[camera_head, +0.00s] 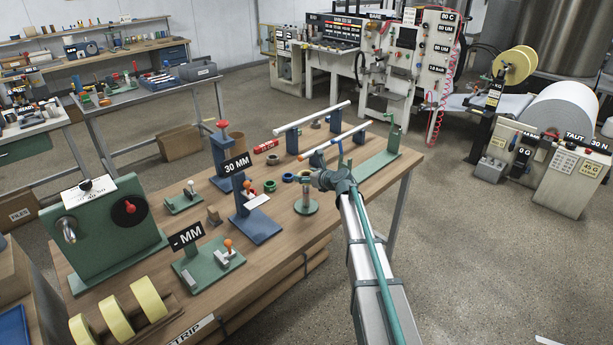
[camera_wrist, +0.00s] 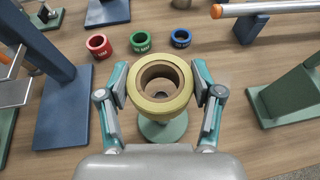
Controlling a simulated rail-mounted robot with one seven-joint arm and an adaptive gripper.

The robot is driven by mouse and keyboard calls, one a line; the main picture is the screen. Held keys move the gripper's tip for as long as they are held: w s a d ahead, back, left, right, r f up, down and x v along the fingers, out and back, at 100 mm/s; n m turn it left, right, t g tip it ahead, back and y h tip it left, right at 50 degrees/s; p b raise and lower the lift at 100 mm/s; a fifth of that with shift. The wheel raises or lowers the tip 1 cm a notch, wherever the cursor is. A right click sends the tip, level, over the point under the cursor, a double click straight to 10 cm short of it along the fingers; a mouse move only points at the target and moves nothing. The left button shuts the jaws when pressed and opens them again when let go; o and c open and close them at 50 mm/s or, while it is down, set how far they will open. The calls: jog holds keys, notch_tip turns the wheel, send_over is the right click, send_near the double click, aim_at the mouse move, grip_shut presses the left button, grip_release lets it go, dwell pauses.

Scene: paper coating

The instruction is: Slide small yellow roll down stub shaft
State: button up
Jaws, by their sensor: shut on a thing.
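The small yellow roll (camera_wrist: 160,108) is upright between the two fingers of my gripper (camera_wrist: 161,88) in the wrist view, its brown core facing the camera. My gripper is shut on the roll's sides. A green stand with a round base (camera_wrist: 165,132) is below the roll. Something shows down through the core's opening, but I cannot tell how far the stub shaft reaches into it. In the head view my gripper (camera_head: 330,178) is beside the green stand (camera_head: 306,206) on the wooden table; the roll is too small and covered to make out there.
Red (camera_wrist: 98,45), green (camera_wrist: 140,40) and blue (camera_wrist: 181,37) rings lie behind the stand. A blue post stand (camera_wrist: 62,110) is at the left and a green stand (camera_wrist: 290,95) at the right. An orange-ended bar (camera_wrist: 260,9) crosses the upper right. Bare tabletop surrounds the round base.

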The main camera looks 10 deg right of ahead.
aim_at(308, 200)
jog(key=shift+f+b, duration=3.15)
jog(key=shift+f, duration=2.9)
jog(key=o, duration=1.2)
jog(key=shift+s+r, duration=0.1)
jog(key=shift+s, duration=0.05)
jog(key=v, duration=1.1)
jog(key=shift+s+d+r, duration=0.1)
jog(key=shift+s+d, duration=0.2)
